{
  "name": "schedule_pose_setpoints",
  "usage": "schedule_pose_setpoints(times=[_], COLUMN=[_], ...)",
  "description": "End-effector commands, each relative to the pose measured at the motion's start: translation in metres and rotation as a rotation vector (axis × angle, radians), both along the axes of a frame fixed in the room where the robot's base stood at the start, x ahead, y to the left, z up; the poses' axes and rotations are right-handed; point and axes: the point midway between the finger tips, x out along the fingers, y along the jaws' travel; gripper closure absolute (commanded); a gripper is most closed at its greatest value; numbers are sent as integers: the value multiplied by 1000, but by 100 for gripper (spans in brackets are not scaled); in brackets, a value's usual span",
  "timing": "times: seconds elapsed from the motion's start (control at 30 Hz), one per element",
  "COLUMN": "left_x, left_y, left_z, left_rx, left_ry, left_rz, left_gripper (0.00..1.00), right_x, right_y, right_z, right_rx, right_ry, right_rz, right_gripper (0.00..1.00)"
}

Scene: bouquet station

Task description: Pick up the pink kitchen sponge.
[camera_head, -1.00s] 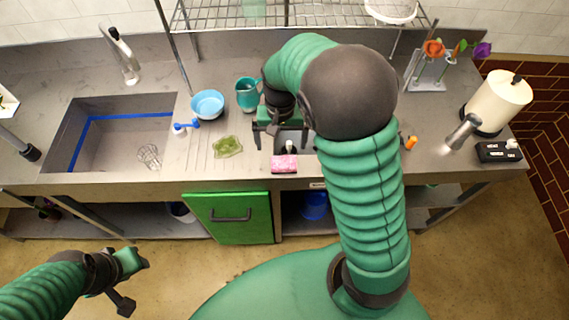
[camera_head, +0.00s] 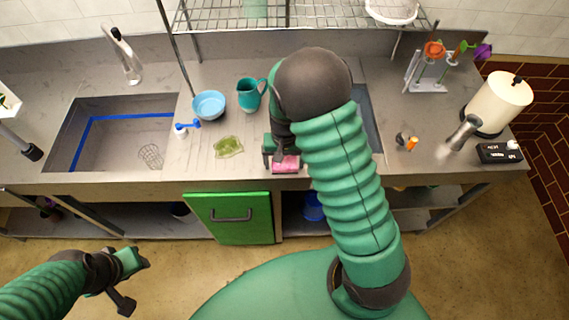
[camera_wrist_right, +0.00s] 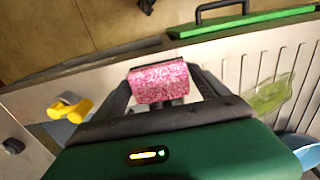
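The pink sponge (camera_head: 287,165) is at the counter's front edge, partly hidden by my right gripper in the head view. In the right wrist view the pink, mottled sponge (camera_wrist_right: 158,83) lies between the two dark fingers. My right gripper (camera_head: 281,158) is down over it, with one finger at each side of the sponge. The fingers (camera_wrist_right: 160,80) look spread and very close to its sides; firm contact cannot be made out. My left gripper (camera_head: 133,277) is low at the left, away from the counter, open and empty.
A blue bowl (camera_head: 209,104), a teal mug (camera_head: 248,95) and a sink (camera_head: 125,140) are farther left. A paper towel roll (camera_head: 497,103) stands at the right. A wire shelf (camera_head: 300,15) hangs behind.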

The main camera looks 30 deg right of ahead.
Motion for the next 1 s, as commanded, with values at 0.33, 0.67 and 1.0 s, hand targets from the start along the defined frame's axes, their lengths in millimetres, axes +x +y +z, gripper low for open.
schedule_pose_setpoints(times=[0.33,0.67,1.0], left_x=[0,0,0], left_y=[0,0,0], left_z=[0,0,-5], left_rx=[0,0,0], left_ry=[0,0,0], left_rz=[0,0,0], left_gripper=[64,64,64], right_x=[-1,-1,-8], right_y=[-1,-1,6], right_z=[-1,3,36], right_rx=[-1,-1,0], right_ry=[3,2,2], right_rz=[-1,0,1], right_gripper=[64,66,66])
